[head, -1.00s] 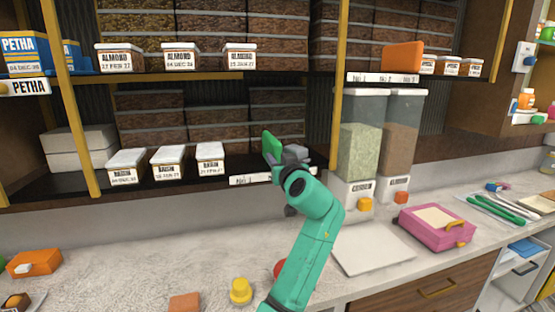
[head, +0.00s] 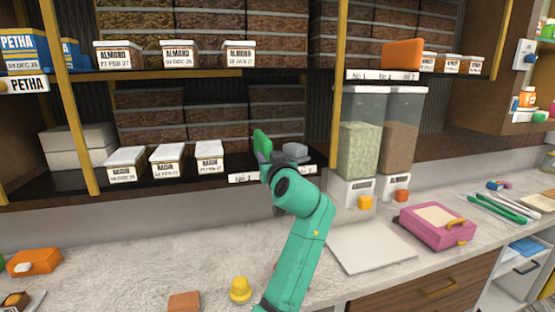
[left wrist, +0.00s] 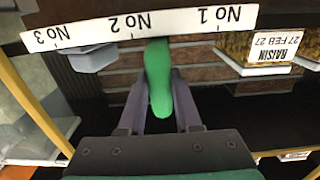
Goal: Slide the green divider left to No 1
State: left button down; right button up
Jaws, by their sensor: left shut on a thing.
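The green divider (head: 262,143) stands upright on the lower shelf, right of the raisin boxes. In the left wrist view the divider (left wrist: 160,75) is between the two fingers of my left gripper (left wrist: 160,112), which is shut on it. The gripper (head: 268,162) reaches in at the shelf's front edge in the head view. The white number strip (left wrist: 180,22) appears upside down in the wrist view, with the divider between the No 2 and No 1 marks, nearer No 2. In the head view my arm hides part of the strip (head: 243,178). My right gripper is out of view.
Raisin boxes (head: 209,157) stand left of the divider, with a bare stretch of shelf between. A grey block (head: 295,150) is just right of it. An orange block (head: 402,56) sits on the upper shelf. A yellow post (head: 338,90) rises to the right.

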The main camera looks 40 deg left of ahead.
pick_arm(q)
jog(key=s+a, duration=0.3)
jog(key=s, duration=0.2)
jog(key=shift+s+a, duration=0.2)
jog(key=shift+a, duration=0.15)
jog(key=c, duration=0.9)
grip_release()
jog(key=o, duration=0.3)
jog(key=shift+s+a, duration=0.1)
jog(key=shift+s, duration=0.05)
jog(key=shift+s+a, duration=0.1)
jog(key=shift+b, duration=0.3)
